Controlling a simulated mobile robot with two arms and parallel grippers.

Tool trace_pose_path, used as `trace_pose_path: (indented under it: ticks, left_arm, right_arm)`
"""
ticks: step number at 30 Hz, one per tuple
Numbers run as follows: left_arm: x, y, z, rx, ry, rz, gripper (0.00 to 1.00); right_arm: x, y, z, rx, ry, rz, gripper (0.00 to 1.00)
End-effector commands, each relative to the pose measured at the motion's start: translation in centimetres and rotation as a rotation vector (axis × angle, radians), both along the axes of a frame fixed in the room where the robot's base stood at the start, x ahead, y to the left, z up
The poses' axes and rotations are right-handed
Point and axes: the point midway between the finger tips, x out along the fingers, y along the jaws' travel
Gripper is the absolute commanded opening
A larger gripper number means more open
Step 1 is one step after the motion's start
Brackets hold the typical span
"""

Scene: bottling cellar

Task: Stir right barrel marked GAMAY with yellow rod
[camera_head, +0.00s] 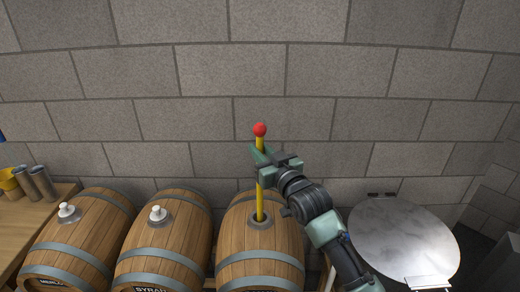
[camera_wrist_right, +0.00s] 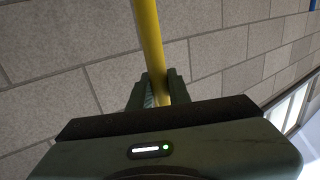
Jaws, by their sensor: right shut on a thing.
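The yellow rod (camera_head: 260,195) with a red ball on its top stands upright above the right barrel (camera_head: 262,242). Its lower end goes into the open bung hole on top of that barrel; the end inside is hidden. My right gripper (camera_head: 262,158) is shut on the rod a little below the red ball. In the right wrist view the rod (camera_wrist_right: 148,45) runs between the two fingers. The right barrel's label is cut off at the bottom edge and cannot be read. My left gripper is not in view.
The middle barrel (camera_head: 165,240), labelled SYRAH, and the left barrel (camera_head: 85,235) have white bungs in place. A round metal table (camera_head: 405,240) stands at the right. A wooden bench (camera_head: 30,215) with grey cylinders is at the left. A block wall (camera_head: 200,80) rises behind.

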Motion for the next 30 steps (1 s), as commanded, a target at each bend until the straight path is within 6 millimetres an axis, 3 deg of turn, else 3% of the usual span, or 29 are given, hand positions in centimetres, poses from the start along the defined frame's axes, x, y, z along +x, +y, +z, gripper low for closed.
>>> trace_pose_path:
  ticks: [8,30]
  left_arm:
    - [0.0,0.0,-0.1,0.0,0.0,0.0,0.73]
    - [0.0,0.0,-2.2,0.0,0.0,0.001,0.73]
  right_arm:
    - [0.0,0.0,-0.1,0.0,-0.001,0.0,0.0]
    - [0.0,0.0,-3.8,0.0,-0.001,0.0,0.0]
